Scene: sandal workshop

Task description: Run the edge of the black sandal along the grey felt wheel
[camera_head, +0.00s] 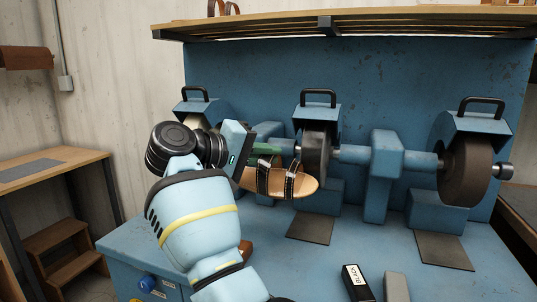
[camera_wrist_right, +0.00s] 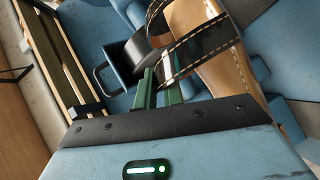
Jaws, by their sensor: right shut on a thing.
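The black sandal (camera_head: 290,184) has black straps with pale stitching and a tan footbed. My right gripper (camera_head: 272,149) is shut on it, with the green fingers at a strap. The wrist view shows the fingers (camera_wrist_right: 160,92) beside the black straps and the footbed (camera_wrist_right: 232,72). The grey felt wheel (camera_head: 316,152), apparently the dark grey middle one, stands on the shaft under a blue hood. The sandal is just in front of and below this wheel; I cannot tell whether they touch. My left gripper is out of view.
A dark brown wheel (camera_head: 466,172) is at the right, and a pale wheel (camera_head: 192,124) is partly hidden at the left. A bar labelled BLACK (camera_head: 357,283) and a grey bar (camera_head: 397,287) lie at the front. A shelf (camera_head: 400,20) runs above.

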